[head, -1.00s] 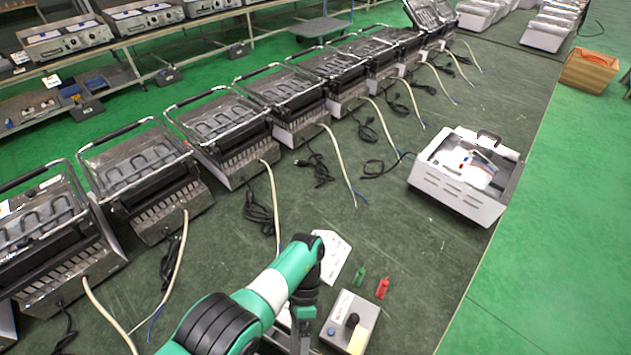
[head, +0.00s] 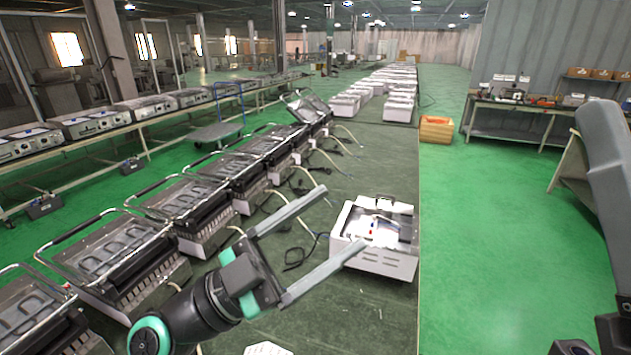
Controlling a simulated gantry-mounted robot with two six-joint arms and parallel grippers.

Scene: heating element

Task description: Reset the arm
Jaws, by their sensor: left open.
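My left arm comes in from the bottom left of the head view. Its gripper (head: 345,216) is raised above the green work surface, with its two long grey fingers spread wide and nothing between them. The fingers point up and to the right in the picture. A dark grey link of mine stands at the right edge. My right gripper does not show.
A row of press-like heating units with wire handles (head: 120,250) runs along the left of the surface, with cables trailing. A white sheet (head: 267,349) is cut off at the bottom. An orange crate (head: 436,130) stands farther back. Green floor at right is open.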

